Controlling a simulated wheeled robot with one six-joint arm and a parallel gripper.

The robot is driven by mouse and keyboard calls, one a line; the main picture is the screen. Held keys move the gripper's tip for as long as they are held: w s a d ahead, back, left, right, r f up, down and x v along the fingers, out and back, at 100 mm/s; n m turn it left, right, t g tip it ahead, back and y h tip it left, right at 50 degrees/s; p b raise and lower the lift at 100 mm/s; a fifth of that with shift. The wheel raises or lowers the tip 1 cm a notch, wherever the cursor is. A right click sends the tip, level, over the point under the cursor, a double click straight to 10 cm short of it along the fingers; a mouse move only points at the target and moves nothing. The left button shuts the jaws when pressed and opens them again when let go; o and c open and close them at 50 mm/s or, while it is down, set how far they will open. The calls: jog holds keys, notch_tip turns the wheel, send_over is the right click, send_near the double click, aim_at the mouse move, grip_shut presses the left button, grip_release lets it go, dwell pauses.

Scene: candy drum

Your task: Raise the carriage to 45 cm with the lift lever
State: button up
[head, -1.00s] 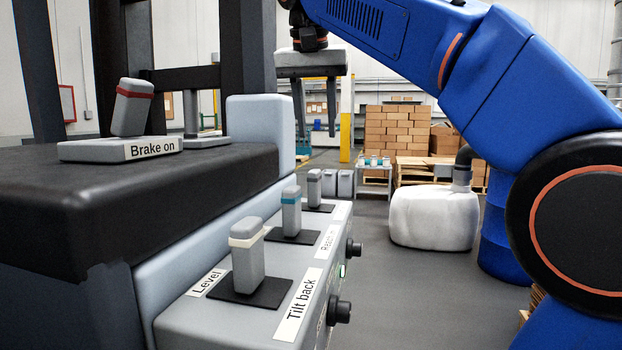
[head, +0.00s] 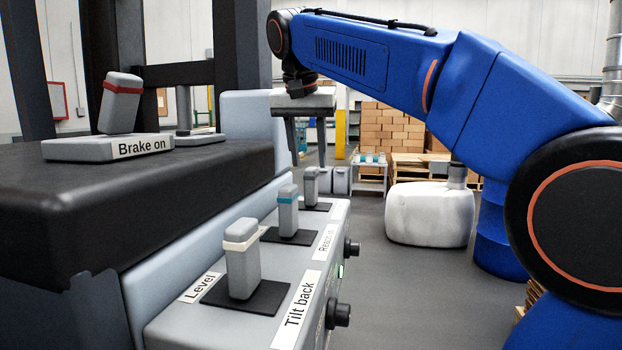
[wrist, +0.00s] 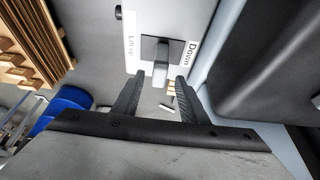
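The lift lever is the farthest grey lever (head: 311,182) on the grey console (head: 213,322) in the head view. In the wrist view the lever (wrist: 155,50) stands upright between the labels "Lift up" (wrist: 130,44) and "Down" (wrist: 189,52). My gripper (head: 306,158) hangs fingers down above and near this lever. In the wrist view its two fingertips (wrist: 160,78) are spread apart, with the lever just beyond the gap and nothing held. Whether a finger touches the lever cannot be told. I cannot make out the carriage or its height.
Two nearer levers, one with a cream band (head: 242,260) and one with a teal band (head: 288,211), stand on the same console. A "Brake on" lever (head: 120,103) stands on the black cover left. Black knobs (head: 338,314) stick out right. Open floor lies right of the console.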

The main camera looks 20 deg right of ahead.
aim_at(310, 169)
jog(key=x, duration=0.6)
jog(key=shift+w+d+f, duration=0.1)
jog(key=shift+f, duration=0.2)
grip_shut()
